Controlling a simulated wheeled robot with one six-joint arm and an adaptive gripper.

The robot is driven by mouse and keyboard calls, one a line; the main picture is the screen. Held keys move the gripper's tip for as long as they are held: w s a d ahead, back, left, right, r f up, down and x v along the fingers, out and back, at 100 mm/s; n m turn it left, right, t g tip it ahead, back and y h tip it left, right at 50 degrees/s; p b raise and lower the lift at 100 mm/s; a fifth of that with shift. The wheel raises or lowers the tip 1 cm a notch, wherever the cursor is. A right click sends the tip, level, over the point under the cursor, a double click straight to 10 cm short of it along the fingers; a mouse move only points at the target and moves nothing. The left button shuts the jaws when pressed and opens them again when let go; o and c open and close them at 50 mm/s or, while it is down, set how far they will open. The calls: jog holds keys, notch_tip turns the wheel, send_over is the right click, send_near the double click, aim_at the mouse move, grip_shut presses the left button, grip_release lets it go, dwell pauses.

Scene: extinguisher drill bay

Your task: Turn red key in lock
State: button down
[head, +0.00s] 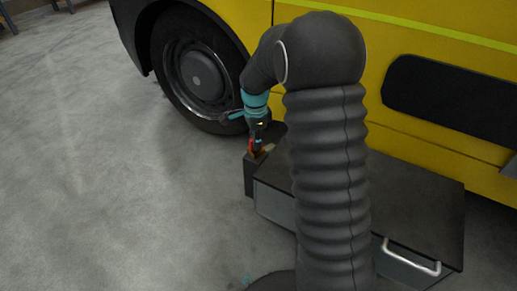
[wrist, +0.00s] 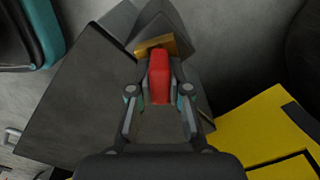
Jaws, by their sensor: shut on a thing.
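The red key (wrist: 159,72) is between the fingers of my gripper (wrist: 160,92) in the wrist view. My gripper is shut on it. The far end of the key meets a brass-coloured lock (wrist: 148,45) on a dark block; how deep the key sits in it cannot be seen. In the head view my gripper (head: 257,142) points down at the lock (head: 254,155), with a small bit of the red key (head: 251,143) showing. My arm hides part of the area to the right of the lock.
A dark grey chest (head: 420,205) with a metal handle (head: 412,257) stands right of the lock's block (head: 249,178). Behind is a yellow vehicle (head: 420,45) with a black wheel (head: 195,70) close to my wrist. The grey floor (head: 90,190) at left is clear.

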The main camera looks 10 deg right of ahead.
dwell(0.3)
jog(key=m+p, duration=0.1)
jog(key=m, duration=1)
jog(key=shift+p, duration=0.4)
jog(key=shift+m, duration=0.8)
jog(key=c, duration=1)
grip_release()
